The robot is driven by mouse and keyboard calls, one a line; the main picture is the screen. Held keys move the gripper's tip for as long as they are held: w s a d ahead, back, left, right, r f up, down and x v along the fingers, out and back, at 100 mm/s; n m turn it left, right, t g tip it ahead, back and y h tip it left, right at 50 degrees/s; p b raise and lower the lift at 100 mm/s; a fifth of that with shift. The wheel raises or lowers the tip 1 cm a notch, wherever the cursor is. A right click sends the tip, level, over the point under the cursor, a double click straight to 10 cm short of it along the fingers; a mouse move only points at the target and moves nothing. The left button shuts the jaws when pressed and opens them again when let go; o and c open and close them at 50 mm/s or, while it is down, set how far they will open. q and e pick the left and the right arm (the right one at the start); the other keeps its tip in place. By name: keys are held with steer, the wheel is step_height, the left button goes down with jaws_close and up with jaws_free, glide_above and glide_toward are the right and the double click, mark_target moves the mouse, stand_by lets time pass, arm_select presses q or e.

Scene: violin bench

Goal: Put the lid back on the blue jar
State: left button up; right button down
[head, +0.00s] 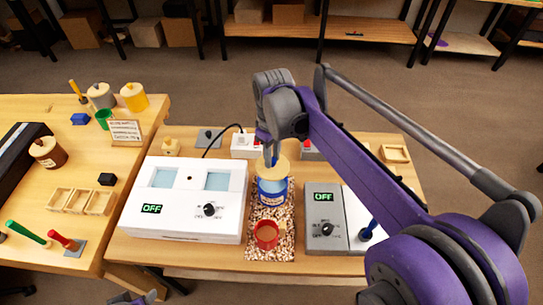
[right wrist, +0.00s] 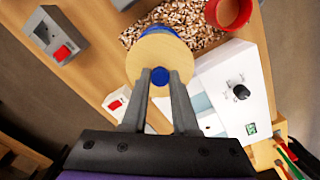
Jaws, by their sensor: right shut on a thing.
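The blue jar (head: 272,191) stands on the speckled mat (head: 258,212), with a pale label band on its side. Its round wooden lid (head: 280,168) is over the jar's mouth, roughly level. In the right wrist view the lid (right wrist: 153,55) hides most of the jar (right wrist: 172,31), and my right gripper (right wrist: 160,77) is shut on the lid's blue knob. I cannot tell whether lid and rim touch. In the head view this gripper (head: 271,158) points down above the jar. A small grey and purple part of me shows at the bottom edge; my left gripper's jaws cannot be made out.
A red cup (head: 266,235) stands on the mat just in front of the jar. A white device (head: 180,226) is close on the left and a grey device (head: 324,200) on the right, both reading OFF.

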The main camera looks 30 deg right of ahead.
mark_target(273, 171)
steer(key=shift+s+d+f+b, duration=0.1)
steer(key=shift+f+b, duration=0.4)
steer(key=shift+f, duration=0.25)
step_height(273, 171, down, 3)
steer(key=shift+f+b, duration=0.1)
steer(key=shift+b, duration=1.05)
steer(key=shift+f+b, duration=0.45)
steer(key=shift+f, duration=0.4)
steer(key=shift+f, duration=0.15)
stand_by(0.5)
steer(key=shift+c, duration=0.6)
jaws_free()
